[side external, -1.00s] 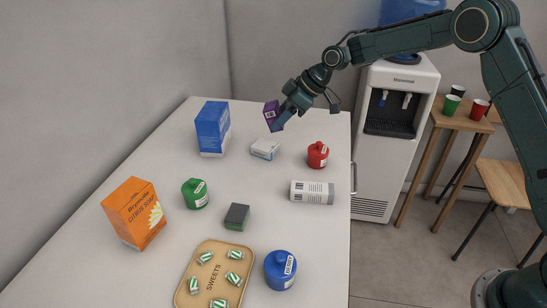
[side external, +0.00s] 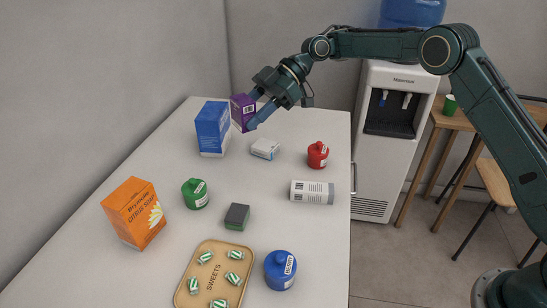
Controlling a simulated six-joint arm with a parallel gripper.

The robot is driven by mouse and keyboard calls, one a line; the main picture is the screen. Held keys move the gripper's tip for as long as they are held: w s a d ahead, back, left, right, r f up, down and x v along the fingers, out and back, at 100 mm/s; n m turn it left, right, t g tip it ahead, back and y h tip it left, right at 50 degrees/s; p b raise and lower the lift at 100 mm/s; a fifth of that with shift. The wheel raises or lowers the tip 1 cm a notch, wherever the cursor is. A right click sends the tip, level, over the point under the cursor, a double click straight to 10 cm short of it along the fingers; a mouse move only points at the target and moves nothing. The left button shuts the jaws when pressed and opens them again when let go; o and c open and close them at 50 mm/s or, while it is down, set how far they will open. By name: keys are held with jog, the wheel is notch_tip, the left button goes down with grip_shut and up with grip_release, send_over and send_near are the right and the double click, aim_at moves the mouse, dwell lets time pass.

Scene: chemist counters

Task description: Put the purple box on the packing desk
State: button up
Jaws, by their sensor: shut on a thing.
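The purple box (side external: 241,113) is at the far end of the white counter, just right of and behind the tall blue box (side external: 212,129). My gripper (side external: 252,110) is shut on the purple box, reaching in from its right. The box looks roughly upright. Its lower edge is near the counter top, and I cannot tell whether it touches. No surface here is clearly marked as the packing desk.
A small white box (side external: 265,149), a red jar (side external: 317,155) and a white cylinder (side external: 312,192) are nearby. A green jar (side external: 195,194), orange box (side external: 137,213), dark block (side external: 237,217), sweets tray (side external: 186,285) and blue jar (side external: 280,270) are nearer. A water cooler (side external: 398,80) stands right.

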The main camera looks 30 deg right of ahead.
jog(key=shift+f, duration=9.95)
jog(key=shift+f, duration=0.15)
jog(key=o, duration=0.9)
jog(key=shift+o, duration=0.2)
